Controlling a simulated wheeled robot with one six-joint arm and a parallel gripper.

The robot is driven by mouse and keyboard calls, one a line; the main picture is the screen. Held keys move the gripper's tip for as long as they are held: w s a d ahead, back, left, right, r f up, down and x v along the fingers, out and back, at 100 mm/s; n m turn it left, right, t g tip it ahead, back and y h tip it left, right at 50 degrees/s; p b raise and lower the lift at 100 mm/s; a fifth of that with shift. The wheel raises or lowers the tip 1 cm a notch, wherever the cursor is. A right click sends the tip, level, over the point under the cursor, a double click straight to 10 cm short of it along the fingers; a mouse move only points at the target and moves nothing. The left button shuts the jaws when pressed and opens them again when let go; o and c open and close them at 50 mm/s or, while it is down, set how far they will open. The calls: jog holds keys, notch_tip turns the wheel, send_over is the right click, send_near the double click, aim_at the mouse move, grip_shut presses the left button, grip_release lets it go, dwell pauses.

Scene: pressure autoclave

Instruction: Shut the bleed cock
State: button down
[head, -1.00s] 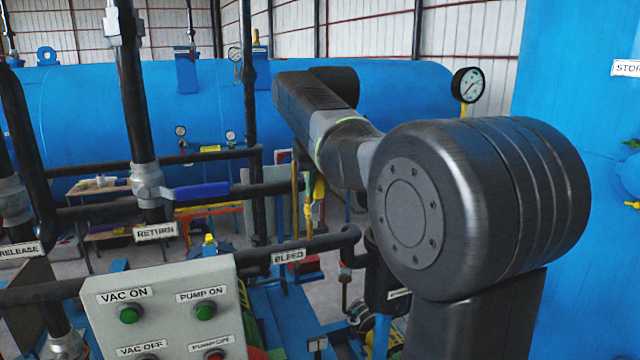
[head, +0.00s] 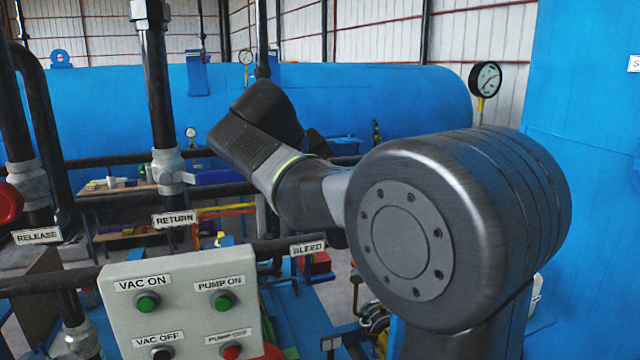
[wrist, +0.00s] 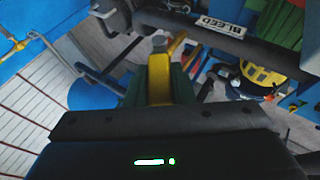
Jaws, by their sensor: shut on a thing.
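The bleed cock's yellow lever (wrist: 159,82) shows in the wrist view, pointing toward my gripper from a grey fitting at its far end. My gripper (wrist: 159,92) has its dark green fingers on both sides of the lever and is shut on it. The BLEED label (wrist: 219,23) is on the dark pipe beside the cock. In the head view the BLEED label (head: 308,248) is left of my arm, and my arm hides the gripper and the cock.
A grey button panel (head: 185,310) stands at the front left. The RETURN pipe (head: 163,110) rises behind it, with the RELEASE pipe farther left. A blue tank (head: 420,95) lies across the back. A pressure gauge (head: 486,79) is at the upper right.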

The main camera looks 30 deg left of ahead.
jog(key=shift+s+a+f, duration=0.1)
jog(key=shift+s+a, duration=0.05)
dwell(0.4)
jog(key=c, duration=1.2)
grip_release()
jog(key=shift+c, duration=0.2)
jog(key=v, duration=1.3)
jog(key=shift+s+b, duration=0.4)
jog(key=shift+s, duration=0.1)
jog(key=shift+a, duration=0.15)
